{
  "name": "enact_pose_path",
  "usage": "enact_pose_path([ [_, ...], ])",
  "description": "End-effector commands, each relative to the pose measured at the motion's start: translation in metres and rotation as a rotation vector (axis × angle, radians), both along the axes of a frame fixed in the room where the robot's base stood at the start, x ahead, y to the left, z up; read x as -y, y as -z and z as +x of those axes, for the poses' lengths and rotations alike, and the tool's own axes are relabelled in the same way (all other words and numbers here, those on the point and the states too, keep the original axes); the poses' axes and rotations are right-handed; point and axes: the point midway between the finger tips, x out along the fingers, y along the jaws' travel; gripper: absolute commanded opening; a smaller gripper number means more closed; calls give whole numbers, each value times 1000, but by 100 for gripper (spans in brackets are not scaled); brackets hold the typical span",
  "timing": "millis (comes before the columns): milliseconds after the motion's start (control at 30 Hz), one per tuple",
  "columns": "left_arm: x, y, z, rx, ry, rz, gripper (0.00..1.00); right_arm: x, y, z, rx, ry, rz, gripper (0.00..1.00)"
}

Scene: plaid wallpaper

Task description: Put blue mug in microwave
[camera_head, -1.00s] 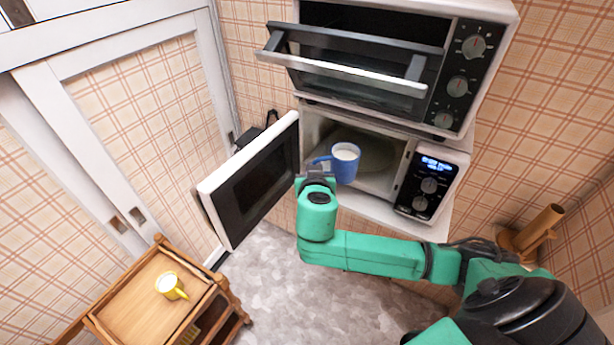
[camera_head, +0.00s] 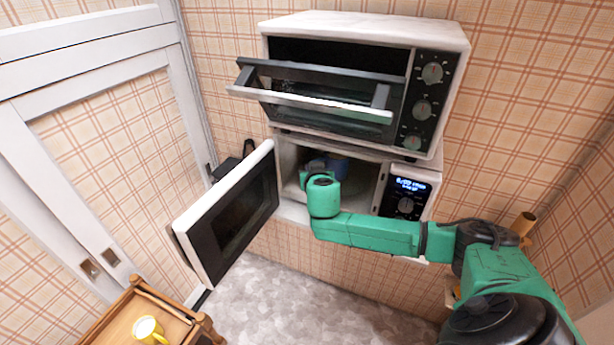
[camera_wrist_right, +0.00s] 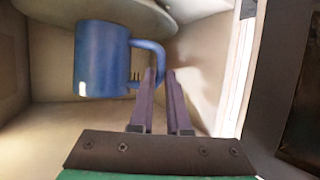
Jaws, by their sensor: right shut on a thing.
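The blue mug (camera_head: 338,166) is inside the open cavity of the white microwave (camera_head: 433,180), partly hidden by my right gripper and the shade. In the right wrist view the mug (camera_wrist_right: 102,60) shows at upper left with its handle reaching to the fingers. My right gripper (camera_head: 318,172) is in the cavity opening, shut on the mug's handle; its fingertips (camera_wrist_right: 160,74) show in the wrist view. The microwave door (camera_head: 228,217) is swung open to the left. I cannot tell whether the mug touches the round turntable (camera_wrist_right: 120,10). My left gripper is out of view.
A white toaster oven (camera_head: 440,75) with its door hanging open (camera_head: 315,100) sits directly above the microwave. The floor (camera_head: 300,290) between is clear.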

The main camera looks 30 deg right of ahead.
Motion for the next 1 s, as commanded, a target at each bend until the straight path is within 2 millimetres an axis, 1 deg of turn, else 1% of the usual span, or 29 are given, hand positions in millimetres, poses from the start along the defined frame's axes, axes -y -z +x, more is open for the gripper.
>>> enact_pose_path([
  [33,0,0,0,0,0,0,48,6,-2,4,4,1,-5,0],
  [200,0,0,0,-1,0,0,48,23,-1,16,4,1,-4,0],
  [467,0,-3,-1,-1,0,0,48,41,-1,28,3,2,-2,0],
  [500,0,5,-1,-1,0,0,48,39,8,28,2,0,-1,0],
  [600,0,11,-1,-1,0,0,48,39,12,27,2,-1,-1,0],
  [1000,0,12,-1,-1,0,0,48,39,12,27,3,-1,-2,0],
])
